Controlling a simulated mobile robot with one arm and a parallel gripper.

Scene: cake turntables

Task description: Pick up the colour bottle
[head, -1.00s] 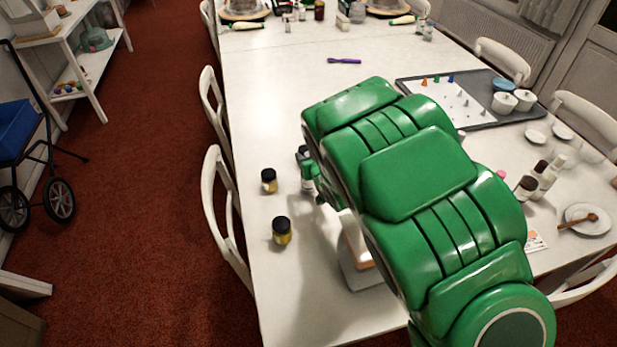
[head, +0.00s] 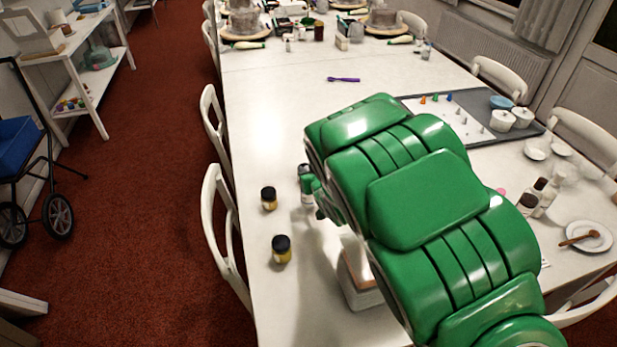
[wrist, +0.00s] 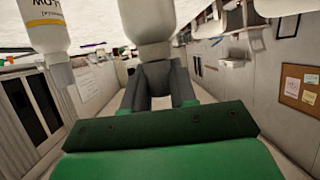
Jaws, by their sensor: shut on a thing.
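In the wrist view my gripper (wrist: 155,95) is shut around the narrow end of a pale, whitish colour bottle (wrist: 147,25). The wrist picture appears upside down, with the bottle's body reaching up out of frame. A second pale bottle (wrist: 42,25), with a partly readable label ending in "LOW", is to its left and apart from the fingers. In the head view my green arm hides the held bottle and most of the gripper. A small green bottle with a dark cap (head: 306,186) shows at the arm's left edge.
A pale box (head: 358,290) is below the arm. A grey tray (head: 490,130), small bottles (head: 543,200) and a plate (head: 586,236) are right. The table's middle holds a purple tool (head: 343,80).

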